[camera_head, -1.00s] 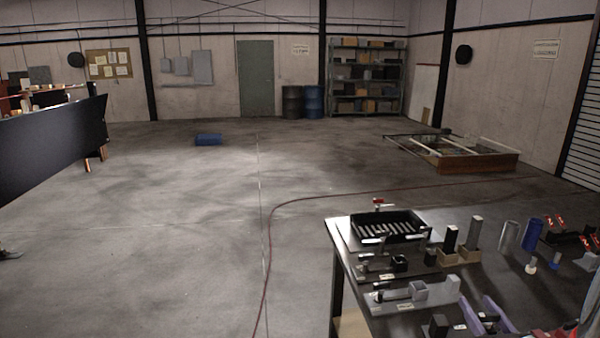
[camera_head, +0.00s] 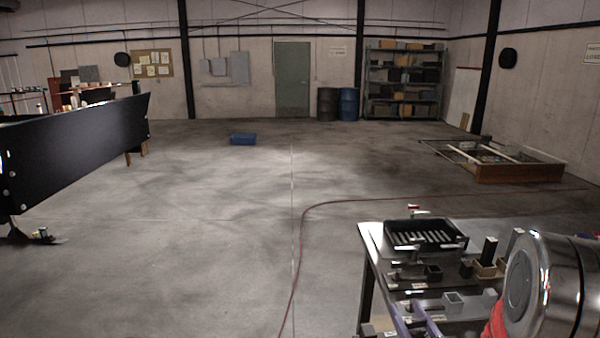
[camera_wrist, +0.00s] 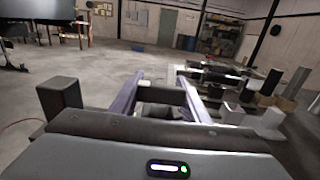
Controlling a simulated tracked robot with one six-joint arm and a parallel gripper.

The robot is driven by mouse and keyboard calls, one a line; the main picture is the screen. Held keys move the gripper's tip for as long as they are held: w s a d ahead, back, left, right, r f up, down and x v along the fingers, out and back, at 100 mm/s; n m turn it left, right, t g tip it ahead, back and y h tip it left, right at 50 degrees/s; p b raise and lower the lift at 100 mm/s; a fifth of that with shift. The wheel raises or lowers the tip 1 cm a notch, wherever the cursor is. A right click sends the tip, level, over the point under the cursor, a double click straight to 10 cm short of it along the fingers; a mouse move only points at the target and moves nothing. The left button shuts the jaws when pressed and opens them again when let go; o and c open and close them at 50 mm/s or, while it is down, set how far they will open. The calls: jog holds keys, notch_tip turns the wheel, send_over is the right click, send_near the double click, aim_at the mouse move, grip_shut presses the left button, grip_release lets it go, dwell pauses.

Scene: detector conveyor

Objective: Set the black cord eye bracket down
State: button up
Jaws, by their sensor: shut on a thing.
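My gripper (camera_wrist: 160,88) has two purple-grey fingers, one on each side of a dark piece. I take this piece to be the black cord eye bracket (camera_wrist: 160,97); its eye and full outline are hidden or too dark to make out. My gripper (camera_head: 413,318) also shows at the bottom of the head view, over the near left part of the workbench (camera_head: 368,240). Whether the bracket touches the bench cannot be told.
A black slotted tray (camera_head: 425,235) lies at the bench's far left corner. Small grey and black fixtures and upright blocks, including a black one (camera_head: 489,250), crowd the bench. In the wrist view a dark block (camera_wrist: 60,97) stands left of my gripper. Open floor lies left.

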jog(key=a+n+y, duration=0.2)
jog(key=a+y, duration=0.1)
jog(key=a, duration=0.8)
jog(key=shift+w+f+g, duration=0.15)
jog(key=shift+w+g, duration=0.25)
jog(key=s+d+r+m+h, duration=0.1)
jog(key=s+d+h, duration=0.1)
jog(key=d, duration=0.9)
jog(key=s+d+r+m+h, duration=0.1)
jog(key=s+d, duration=0.3)
jog(key=d, duration=0.8)
jog(key=s+d+r+m+h, duration=0.1)
jog(key=s+d+h, duration=0.1)
jog(key=d, duration=0.9)
jog(key=shift+s+d+m+t+h, duration=0.35)
jog(key=shift+s+m+t+h, duration=0.05)
jog(key=shift+s, duration=0.05)
jog(key=shift+f, duration=2.95)
